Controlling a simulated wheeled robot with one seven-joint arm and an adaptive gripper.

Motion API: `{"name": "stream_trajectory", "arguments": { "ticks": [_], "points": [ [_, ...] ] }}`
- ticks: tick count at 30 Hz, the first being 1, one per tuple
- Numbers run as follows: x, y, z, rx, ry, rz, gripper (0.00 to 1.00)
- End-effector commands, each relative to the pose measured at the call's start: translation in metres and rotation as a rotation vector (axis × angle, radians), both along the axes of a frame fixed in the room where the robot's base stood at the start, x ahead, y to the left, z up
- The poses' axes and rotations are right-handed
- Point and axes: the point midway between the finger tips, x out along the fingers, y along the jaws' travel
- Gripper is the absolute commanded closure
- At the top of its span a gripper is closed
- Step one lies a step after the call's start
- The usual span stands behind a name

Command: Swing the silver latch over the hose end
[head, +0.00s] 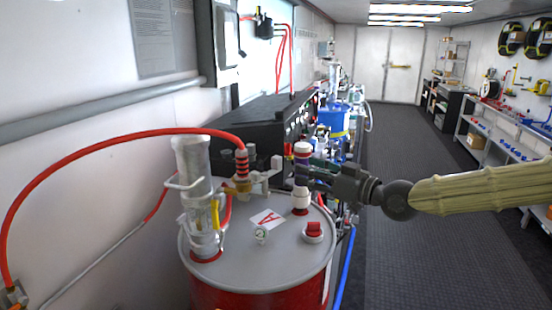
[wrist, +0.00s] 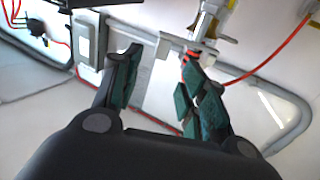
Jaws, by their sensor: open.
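The red hose arcs over the drum from the left, and its banded end (head: 241,162) meets a brass fitting (head: 240,186) on the drum top. The silver latch (head: 270,176) projects to the right of that fitting in the head view. In the wrist view a pale bar that looks like the latch (wrist: 150,72) shows between and beyond my fingers. My gripper (head: 307,173) reaches in from the right, beside the upright red-and-white tube, with the latch further left. In the wrist view my gripper (wrist: 157,82) is open with its two fingers apart; I cannot tell if either touches the latch.
The red drum (head: 255,296) has a grey lid with a tall silver cylinder (head: 195,190) on its left, a red cap (head: 313,232) and a small gauge (head: 261,234). The red-and-white tube (head: 301,198) stands close to my gripper. The aisle floor (head: 405,150) is clear.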

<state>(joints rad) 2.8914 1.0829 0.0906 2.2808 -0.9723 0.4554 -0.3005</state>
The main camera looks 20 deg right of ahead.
Motion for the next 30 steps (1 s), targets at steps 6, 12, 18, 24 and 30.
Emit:
{"name": "stream_trajectory", "arguments": {
  "ticks": [6,12,18,24,30],
  "points": [
    [0.006,0.006,0.003,-0.002,-0.008,0.006,0.57],
    [0.016,0.013,0.003,-0.002,-0.005,0.006,0.57],
    [0.027,0.019,0.003,-0.001,-0.006,0.005,0.57],
    [0.039,0.027,0.003,-0.002,-0.005,0.004,0.57],
    [0.052,0.035,0.003,-0.002,-0.004,0.003,0.57]
  ]
}}
